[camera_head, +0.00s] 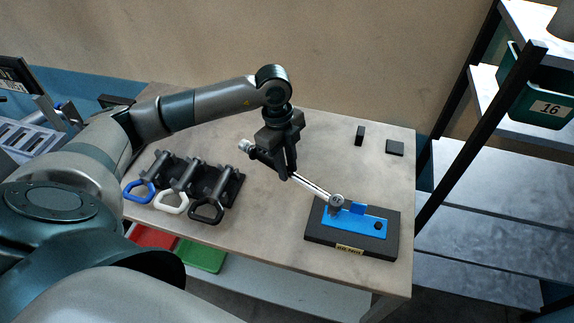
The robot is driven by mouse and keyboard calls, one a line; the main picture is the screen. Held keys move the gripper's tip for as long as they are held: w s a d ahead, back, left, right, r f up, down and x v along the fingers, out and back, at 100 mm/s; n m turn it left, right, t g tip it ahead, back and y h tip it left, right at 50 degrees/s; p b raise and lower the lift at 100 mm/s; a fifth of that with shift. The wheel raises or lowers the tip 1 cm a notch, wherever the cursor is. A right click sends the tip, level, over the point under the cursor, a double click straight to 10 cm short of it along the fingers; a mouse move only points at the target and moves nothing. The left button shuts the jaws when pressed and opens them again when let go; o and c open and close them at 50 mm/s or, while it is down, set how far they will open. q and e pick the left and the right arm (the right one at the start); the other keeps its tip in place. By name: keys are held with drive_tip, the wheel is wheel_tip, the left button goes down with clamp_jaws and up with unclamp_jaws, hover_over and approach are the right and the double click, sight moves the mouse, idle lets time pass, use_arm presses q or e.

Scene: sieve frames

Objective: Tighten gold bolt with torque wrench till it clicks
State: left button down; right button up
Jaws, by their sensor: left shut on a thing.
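My left gripper (287,165) is shut on the torque wrench (310,185), a slim tool with a dark handle and a silver shaft. The wrench slants down to the right, and its round head (337,200) is over the left part of a blue plate (362,222). The plate lies on a black base block (385,250) with a small yellow label, near the table's front right. The gold bolt cannot be made out; the wrench head may cover it. A dark round spot shows at the plate's right end. My right gripper is not in view.
A black rack (213,185) with blue, white and black loop-handled tools stands on the table (270,235) left of the gripper. Black-framed shelves with a green bin (545,95) stand to the right. The table's back middle is clear.

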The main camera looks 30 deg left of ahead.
use_arm(q)
drive_tip(key=shift+f+b, duration=0.55)
drive_tip(key=shift+f, duration=0.2)
idle(0.4)
drive_tip(key=c, duration=2.2)
unclamp_jaws()
clamp_jaws()
